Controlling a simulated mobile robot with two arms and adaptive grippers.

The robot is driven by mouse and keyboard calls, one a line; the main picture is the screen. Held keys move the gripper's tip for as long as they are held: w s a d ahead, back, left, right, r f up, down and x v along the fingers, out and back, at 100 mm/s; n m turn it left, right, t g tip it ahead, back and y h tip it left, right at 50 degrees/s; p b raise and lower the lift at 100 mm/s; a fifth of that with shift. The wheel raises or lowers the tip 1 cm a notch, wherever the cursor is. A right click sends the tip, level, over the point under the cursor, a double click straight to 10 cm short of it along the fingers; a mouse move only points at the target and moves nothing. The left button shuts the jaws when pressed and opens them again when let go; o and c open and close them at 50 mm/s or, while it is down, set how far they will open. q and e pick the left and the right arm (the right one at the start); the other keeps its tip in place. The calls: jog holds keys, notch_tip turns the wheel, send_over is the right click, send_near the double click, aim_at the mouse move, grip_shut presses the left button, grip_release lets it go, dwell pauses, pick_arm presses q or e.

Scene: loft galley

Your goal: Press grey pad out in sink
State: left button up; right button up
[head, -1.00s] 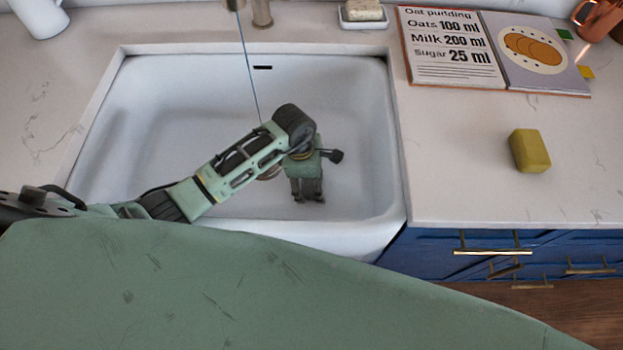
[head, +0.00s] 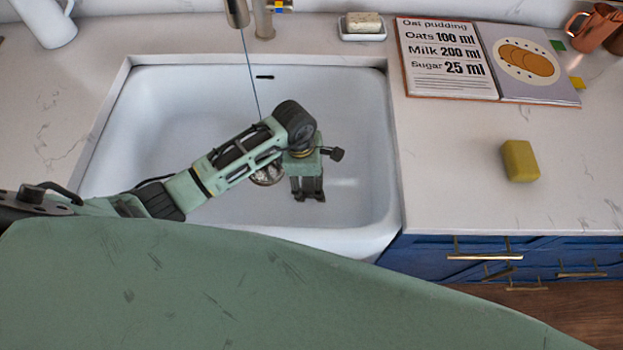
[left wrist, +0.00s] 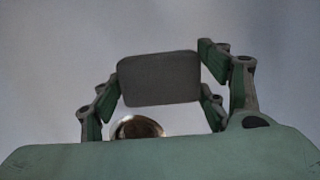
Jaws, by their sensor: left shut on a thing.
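The grey pad (left wrist: 160,80) is a dark, rounded block in the left wrist view, held between the fingers of my left gripper (left wrist: 163,88). In the head view my left gripper (head: 308,192) points down inside the white sink (head: 160,110), right of the drain (head: 267,174). The pad cannot be made out there. The drain also shows in the left wrist view (left wrist: 137,128), below the pad. My right gripper is not in view.
A thin stream runs from the tap (head: 237,12) and passes behind my arm. A yellow-green block (head: 519,160) and an open recipe book (head: 445,60) lie on the right counter. A soap dish (head: 362,34) stands behind the sink. The sink's left side is clear.

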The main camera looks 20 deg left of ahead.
aim_at(312, 185)
pick_arm(q)
jog(key=shift+r+p, duration=1.7)
jog(key=shift+r, duration=0.95)
jog(key=shift+f, duration=0.15)
notch_tip(312, 185, down, 8)
jog(key=b, duration=0.7)
jog(key=shift+f+b, duration=0.25)
jog(key=shift+b, duration=0.1)
jog(key=shift+f+b, duration=0.6)
jog(key=shift+s+f, duration=0.25)
dwell(0.8)
jog(key=shift+w+r+p, duration=0.2)
jog(key=shift+r+p, duration=0.6)
jog(key=shift+r, duration=0.35)
jog(key=shift+w+r+p, duration=0.1)
jog(key=shift+r+p, duration=2.6)
jog(key=shift+r, duration=1.4)
